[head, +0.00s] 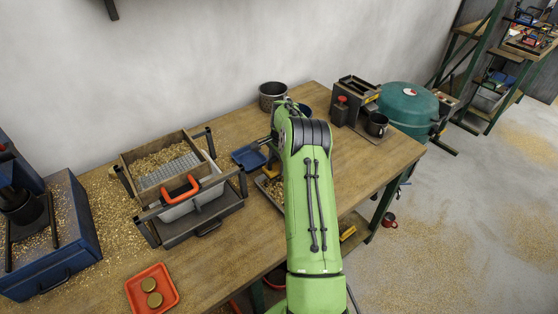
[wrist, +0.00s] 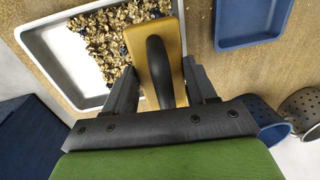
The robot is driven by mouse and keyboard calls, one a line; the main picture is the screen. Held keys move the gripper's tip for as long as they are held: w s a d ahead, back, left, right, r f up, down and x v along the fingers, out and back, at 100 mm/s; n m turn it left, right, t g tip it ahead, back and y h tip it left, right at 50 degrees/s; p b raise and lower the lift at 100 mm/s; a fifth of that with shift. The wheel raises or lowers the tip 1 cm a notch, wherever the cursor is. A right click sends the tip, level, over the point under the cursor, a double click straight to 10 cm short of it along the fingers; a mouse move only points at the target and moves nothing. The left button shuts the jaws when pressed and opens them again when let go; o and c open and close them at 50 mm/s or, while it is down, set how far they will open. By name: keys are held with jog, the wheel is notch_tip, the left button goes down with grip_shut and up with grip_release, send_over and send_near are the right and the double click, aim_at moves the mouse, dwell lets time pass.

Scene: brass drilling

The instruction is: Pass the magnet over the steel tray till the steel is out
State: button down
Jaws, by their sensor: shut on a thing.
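My gripper (wrist: 160,82) is shut on the magnet (wrist: 172,50), a yellow block with a black handle. It holds the magnet over the right part of the steel tray. The steel tray (wrist: 48,52) is pale, with a heap of brass chips (wrist: 108,38) and some dark bits among them. The tray also shows in the head view (head: 264,184), partly hidden by my green arm. I cannot tell whether the magnet touches the chips, and its underside is hidden. My gripper is mostly hidden behind my arm in the head view.
A blue tray (wrist: 243,42), seemingly empty, lies right of the steel tray; it also shows in the head view (head: 248,157). A metal pot (head: 272,96) stands behind. A wooden sieve box (head: 152,160) with an orange handle stands left. An orange dish (head: 170,300) holds two brass discs.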

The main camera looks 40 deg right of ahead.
jog(key=shift+s+d+f+b, duration=0.1)
jog(key=shift+f+b, duration=0.95)
jog(key=shift+f, duration=0.9)
jog(key=shift+s+a+r+b, duration=0.1)
jog(key=shift+s+a+b, duration=0.3)
jog(key=shift+s, duration=1.75)
jog(key=shift+s+a+f+b, duration=0.1)
jog(key=shift+s+b, duration=0.55)
jog(key=shift+s, duration=1.45)
jog(key=shift+s+a+r+b, duration=0.1)
jog(key=shift+s+a+b, duration=0.3)
jog(key=shift+s, duration=1.75)
notch_tip(320, 180, up, 7)
jog(key=p, duration=0.4)
jog(key=shift+d+p, duration=0.15)
jog(key=shift+p, duration=0.2)
